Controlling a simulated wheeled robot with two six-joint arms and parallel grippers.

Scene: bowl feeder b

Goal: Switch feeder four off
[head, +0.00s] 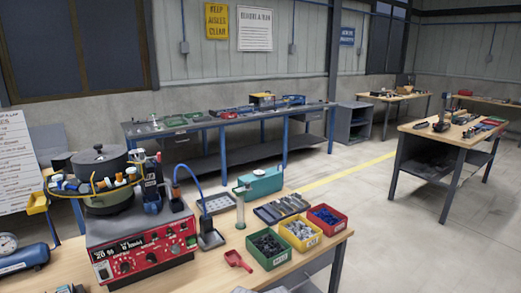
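A bowl feeder with a dark round bowl (99,165) stands at the left of the near workbench. Coloured parts sit around its rim. Below and in front of it is a red control box (143,252) with black knobs, a row of small buttons or lamps on its right part, and white lettering. The lettering is too small to read with certainty, and I cannot make out a feeder number four or a switch position.
The near workbench (320,252) also holds a red scoop (238,261), green (268,249), yellow (300,233) and red (327,219) parts bins, and a teal box (260,184). A blue cylinder (24,258) lies at the left. Open floor lies right of the bench.

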